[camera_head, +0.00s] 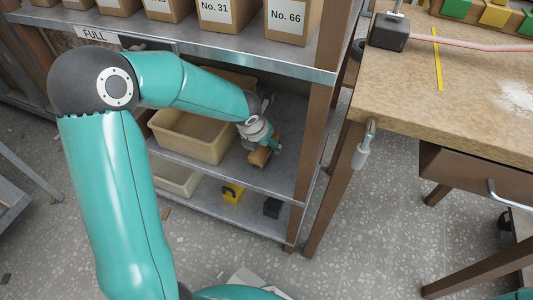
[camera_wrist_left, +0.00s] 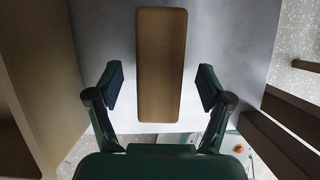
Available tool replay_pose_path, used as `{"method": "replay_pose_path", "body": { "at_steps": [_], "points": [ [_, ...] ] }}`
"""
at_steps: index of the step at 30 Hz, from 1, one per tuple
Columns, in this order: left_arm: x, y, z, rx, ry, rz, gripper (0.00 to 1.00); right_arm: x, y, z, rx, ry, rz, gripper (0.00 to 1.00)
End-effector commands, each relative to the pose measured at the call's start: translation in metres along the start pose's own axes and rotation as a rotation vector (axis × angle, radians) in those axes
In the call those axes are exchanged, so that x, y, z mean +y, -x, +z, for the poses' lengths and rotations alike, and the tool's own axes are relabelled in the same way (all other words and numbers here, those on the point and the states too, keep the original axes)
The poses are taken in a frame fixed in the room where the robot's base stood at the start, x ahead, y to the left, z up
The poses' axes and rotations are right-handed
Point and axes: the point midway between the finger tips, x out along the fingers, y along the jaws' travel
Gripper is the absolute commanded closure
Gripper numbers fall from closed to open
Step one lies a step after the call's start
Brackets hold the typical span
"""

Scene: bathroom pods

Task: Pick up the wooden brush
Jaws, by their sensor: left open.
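The wooden brush (camera_head: 260,157) lies on the middle shelf of the rack, right of a beige bin. In the left wrist view the brush (camera_wrist_left: 161,65) is a long, light brown block with rounded corners, pointing away from the gripper. My left gripper (camera_wrist_left: 160,80) is open, with one finger on each side of the near half of the brush and a visible gap on both sides. In the head view my left gripper (camera_head: 268,141) is at the brush and partly covers it. Bristles cannot be seen. My right gripper is not in view.
The beige bin (camera_head: 184,139) stands close on the left. The shelf above has a metal front edge (camera_head: 240,65) and holds numbered boxes (camera_head: 292,17). A brown rack post (camera_head: 316,125) is on the right. A yellow item (camera_head: 233,193) and a black item (camera_head: 272,207) sit on the shelf below.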

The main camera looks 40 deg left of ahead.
Motion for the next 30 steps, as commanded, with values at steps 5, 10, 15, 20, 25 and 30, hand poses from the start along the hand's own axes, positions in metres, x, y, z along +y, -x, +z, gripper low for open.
{"method": "replay_pose_path", "body": {
  "at_steps": [5, 10, 15, 20, 25, 30],
  "points": [
    [0.0, -0.024, -0.001, 0.001, 0.002, -0.001, 0.21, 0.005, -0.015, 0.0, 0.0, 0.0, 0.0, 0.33],
    [0.001, -0.024, 0.0, 0.0, 0.003, -0.001, 0.21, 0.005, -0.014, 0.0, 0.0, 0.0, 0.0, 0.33],
    [0.001, -0.024, -0.001, 0.0, 0.003, -0.002, 0.21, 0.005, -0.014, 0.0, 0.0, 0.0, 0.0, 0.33],
    [0.001, -0.025, -0.001, 0.001, 0.003, -0.002, 0.21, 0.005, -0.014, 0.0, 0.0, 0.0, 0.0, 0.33],
    [0.001, -0.027, -0.002, 0.002, 0.003, -0.002, 0.21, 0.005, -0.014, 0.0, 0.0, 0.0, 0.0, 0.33],
    [0.001, -0.028, -0.003, 0.002, 0.003, -0.001, 0.21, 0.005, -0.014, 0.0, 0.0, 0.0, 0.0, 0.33]
  ]
}}
